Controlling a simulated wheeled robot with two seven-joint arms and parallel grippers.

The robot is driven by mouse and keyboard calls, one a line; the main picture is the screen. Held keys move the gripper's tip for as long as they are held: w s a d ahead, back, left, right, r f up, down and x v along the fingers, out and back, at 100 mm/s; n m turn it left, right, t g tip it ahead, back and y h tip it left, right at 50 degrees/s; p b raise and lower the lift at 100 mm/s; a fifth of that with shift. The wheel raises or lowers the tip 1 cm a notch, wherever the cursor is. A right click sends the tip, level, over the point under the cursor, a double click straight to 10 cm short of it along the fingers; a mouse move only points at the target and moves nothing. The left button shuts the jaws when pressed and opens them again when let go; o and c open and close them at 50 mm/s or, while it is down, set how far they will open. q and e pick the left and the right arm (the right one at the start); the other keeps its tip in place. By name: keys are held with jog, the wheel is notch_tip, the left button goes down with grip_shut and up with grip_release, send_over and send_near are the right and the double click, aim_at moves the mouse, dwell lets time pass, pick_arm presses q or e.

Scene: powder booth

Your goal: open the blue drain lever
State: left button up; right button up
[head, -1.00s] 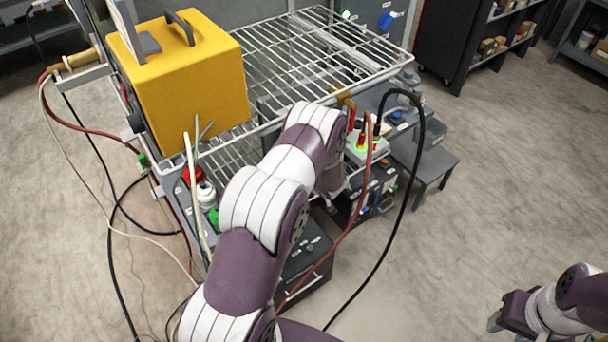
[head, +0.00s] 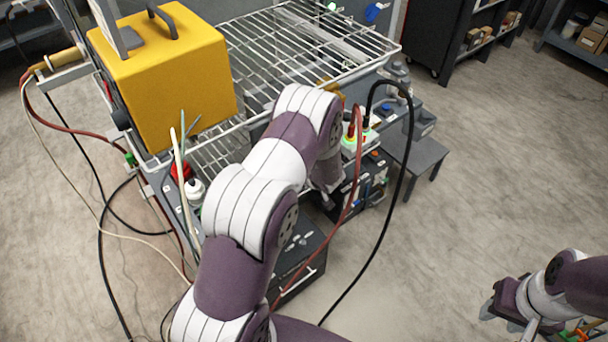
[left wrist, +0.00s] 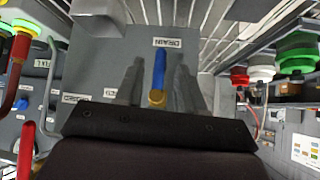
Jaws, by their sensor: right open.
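The blue drain lever (left wrist: 159,69) shows in the left wrist view, below a label reading DRAIN, with a brass-coloured fitting (left wrist: 156,97) at its near end. My left gripper (left wrist: 158,72) is open, with one grey finger on each side of the lever and a visible gap on both sides. In the head view my left arm reaches under the wire rack and hides the lever and most of that gripper. My right gripper (head: 490,309) is open and empty at the lower right, over the floor, far from the cart.
A yellow box (head: 165,75) stands on the wire rack (head: 290,45). Red and black cables (head: 409,140) loop beside my left arm. Red, white and green knobs (left wrist: 298,50) sit to the right in the wrist view.

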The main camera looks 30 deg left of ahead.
pick_arm(q)
jog(key=b+v, duration=0.1)
jog(key=v, duration=0.8)
jog(key=shift+a, duration=0.1)
jog(key=s+d+f+m+g+h+b, duration=0.1)
jog(key=s+d+f+m+h+b, duration=0.1)
jog(key=s+d+m+h, duration=0.3)
jog(key=s+d+f+m+g+h+b, duration=0.1)
jog(key=s+d+f+h+b, duration=0.15)
jog(key=d, duration=0.45)
jog(key=s+a+r+m+g+b, duration=0.1)
jog(key=s+r+m+b, duration=0.2)
jog(key=s, duration=0.8)
jog(key=shift+a+m+g+b, duration=0.2)
jog(key=shift+m+g+b, duration=0.1)
jog(key=shift+m+b, duration=0.95)
